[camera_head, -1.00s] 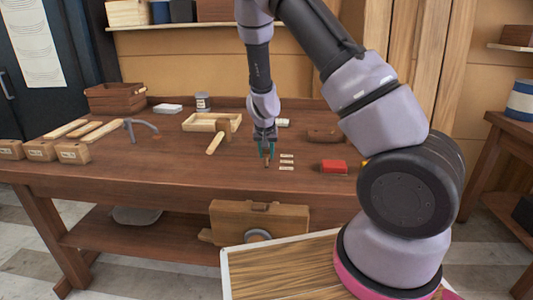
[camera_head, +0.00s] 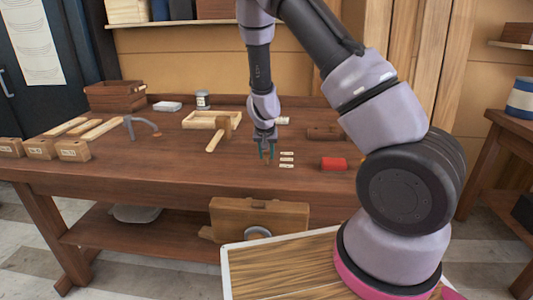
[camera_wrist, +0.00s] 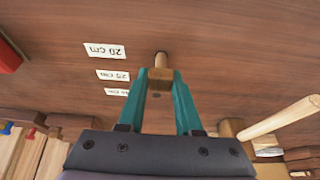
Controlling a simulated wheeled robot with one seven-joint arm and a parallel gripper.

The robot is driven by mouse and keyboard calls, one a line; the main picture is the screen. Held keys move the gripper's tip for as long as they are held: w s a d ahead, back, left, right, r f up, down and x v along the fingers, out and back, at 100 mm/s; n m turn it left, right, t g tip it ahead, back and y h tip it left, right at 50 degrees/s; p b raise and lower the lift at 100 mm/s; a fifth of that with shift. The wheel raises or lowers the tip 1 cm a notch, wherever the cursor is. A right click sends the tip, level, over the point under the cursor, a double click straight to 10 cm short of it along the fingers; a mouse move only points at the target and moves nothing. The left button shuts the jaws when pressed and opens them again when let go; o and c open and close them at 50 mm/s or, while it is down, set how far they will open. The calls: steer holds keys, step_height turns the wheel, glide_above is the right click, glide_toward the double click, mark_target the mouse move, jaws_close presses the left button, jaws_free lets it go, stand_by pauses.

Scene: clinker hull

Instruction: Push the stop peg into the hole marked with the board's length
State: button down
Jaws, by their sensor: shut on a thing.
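My gripper (camera_head: 267,153) is over the front middle of the workbench (camera_head: 180,165). In the wrist view its teal fingers (camera_wrist: 160,80) are closed on the wooden stop peg (camera_wrist: 161,60). The thin end of the peg points to the bench top, beside the label reading 20 cm (camera_wrist: 105,50). I cannot tell whether its tip is in a hole. A second label, 25 cm (camera_wrist: 113,75), and a partly hidden third one lie in a row with it. A small dark spot (camera_wrist: 157,95), perhaps a hole, shows between the fingers. The labels (camera_head: 287,159) are right of my gripper in the head view.
A wooden mallet (camera_head: 221,136) lies left of my gripper, with a shallow wooden tray (camera_head: 200,120) behind it. A red block (camera_head: 333,163) is to the right. Several boards (camera_head: 105,129), labelled blocks (camera_head: 74,151) and a grey clamp (camera_head: 141,127) are at left.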

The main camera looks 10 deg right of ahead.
steer(key=shift+f, duration=0.3)
steer(key=c, duration=0.5)
jaws_free()
steer(key=shift+r, duration=4)
